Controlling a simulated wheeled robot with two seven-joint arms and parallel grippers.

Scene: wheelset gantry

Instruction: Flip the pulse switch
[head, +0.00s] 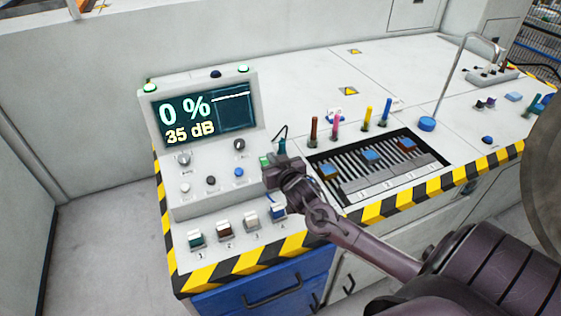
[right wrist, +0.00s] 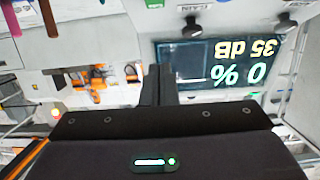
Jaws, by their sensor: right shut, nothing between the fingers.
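The instrument panel (head: 201,192) stands at the left of the console. Its screen (head: 203,113) reads 0 % and 35 dB, and shows upside down in the right wrist view (right wrist: 222,62). Below the screen are two knobs (head: 184,159) and several small buttons or switches (head: 211,180). I cannot read which control is the pulse switch. My right gripper (head: 270,166) is shut and empty, just in front of the panel's right edge, hiding part of it. Its fingers (right wrist: 157,84) are together in the right wrist view. My left gripper is not in view.
Several coloured blocks (head: 225,229) sit along the panel's front. To the right are a slotted tray (head: 346,180), upright coloured handles (head: 314,131) and a bent metal rod (head: 462,62). A striped edge (head: 385,211) borders the console above a blue drawer (head: 262,287).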

